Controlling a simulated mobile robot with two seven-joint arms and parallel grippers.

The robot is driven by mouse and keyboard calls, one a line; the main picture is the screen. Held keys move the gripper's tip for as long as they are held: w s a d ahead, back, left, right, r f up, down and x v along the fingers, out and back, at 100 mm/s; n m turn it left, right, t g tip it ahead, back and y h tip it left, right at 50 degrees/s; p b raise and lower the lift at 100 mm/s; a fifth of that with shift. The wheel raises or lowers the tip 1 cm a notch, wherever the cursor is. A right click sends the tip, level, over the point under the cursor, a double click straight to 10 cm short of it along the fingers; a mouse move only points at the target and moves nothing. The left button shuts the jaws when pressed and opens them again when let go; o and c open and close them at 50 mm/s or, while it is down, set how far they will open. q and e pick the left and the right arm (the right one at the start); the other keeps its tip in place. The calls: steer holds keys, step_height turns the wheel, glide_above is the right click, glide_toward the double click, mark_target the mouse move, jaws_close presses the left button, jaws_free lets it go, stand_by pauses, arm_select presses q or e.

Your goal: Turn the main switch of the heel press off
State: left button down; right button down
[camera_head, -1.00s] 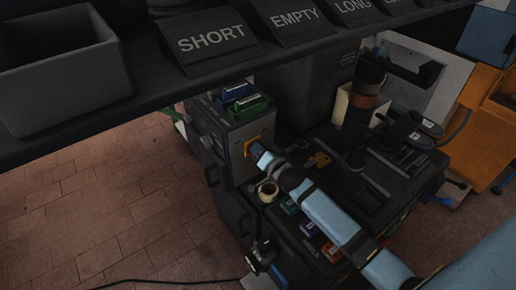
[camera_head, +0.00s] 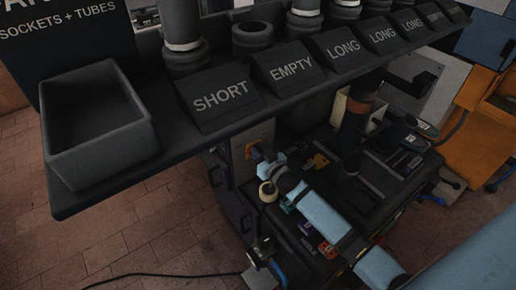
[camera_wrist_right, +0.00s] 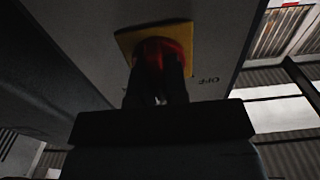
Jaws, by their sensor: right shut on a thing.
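The main switch is a red knob (camera_wrist_right: 163,49) on a yellow plate (camera_wrist_right: 126,40), with the word OFF (camera_wrist_right: 205,80) printed on the panel beside it in the right wrist view. In the head view the yellow plate (camera_head: 250,149) shows on the front of the grey press box (camera_head: 240,168). My right gripper (camera_wrist_right: 158,85) is shut on the red knob, with its dark fingers in front of the knob's lower part. In the head view my right gripper (camera_head: 258,154) reaches the plate and hides the knob. The knob's exact angle is hard to tell. My left gripper is not in view.
A dark shelf (camera_head: 180,160) with labelled holders and an open grey bin (camera_head: 98,125) crosses above the press. The press table (camera_head: 385,185) holds tools and small coloured boxes. Orange furniture (camera_head: 475,135) stands at right. A cable (camera_head: 150,275) lies on the tiled floor.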

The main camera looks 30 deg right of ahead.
steer(key=shift+n, duration=1)
steer(key=n+p, duration=0.1)
steer(key=n, duration=0.2)
steer(key=shift+a+n, duration=0.15)
steer(key=shift+n, duration=0.15)
steer(key=shift+f+n, duration=0.15)
steer(key=shift+n, duration=1.45)
steer(key=c, duration=1.1)
jaws_free()
steer(key=shift+s, duration=0.1)
steer(key=shift+c, duration=0.2)
